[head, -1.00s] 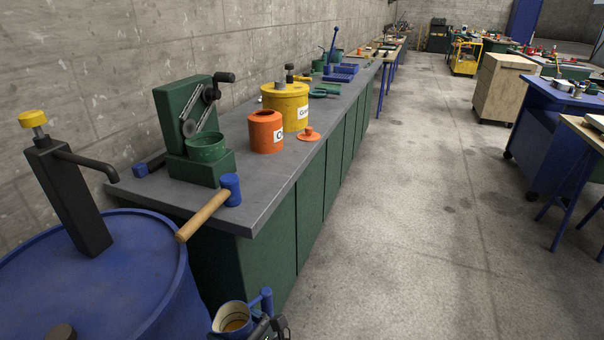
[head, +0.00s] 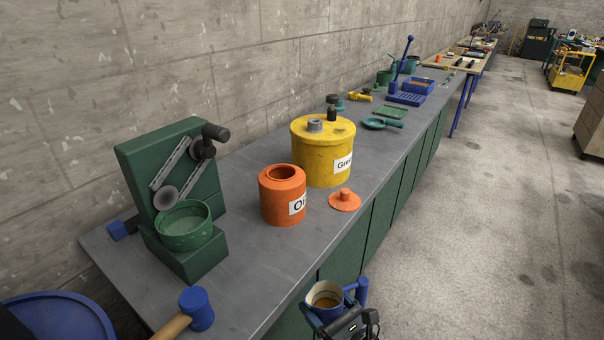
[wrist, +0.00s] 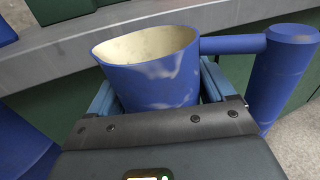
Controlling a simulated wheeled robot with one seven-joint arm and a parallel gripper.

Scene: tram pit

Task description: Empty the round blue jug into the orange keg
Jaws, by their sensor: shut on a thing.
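The round blue jug (head: 326,296) has a cream inside with brownish contents showing in the head view. My gripper (head: 340,322) is shut on it, off the front edge of the bench. In the wrist view the jug (wrist: 155,80) stands between the fingers of my gripper (wrist: 158,98), its handle out to the right. The orange keg (head: 281,200) stands upright on the bench, with a round opening on top and a partly visible label. Its orange lid (head: 345,200) lies on the bench to its right.
A yellow drum (head: 322,155) stands right behind the keg. A green machine with a green pot (head: 186,226) is to its left. A blue mallet (head: 196,309) lies at the bench's near end. The grey bench top (head: 250,265) before the keg is clear.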

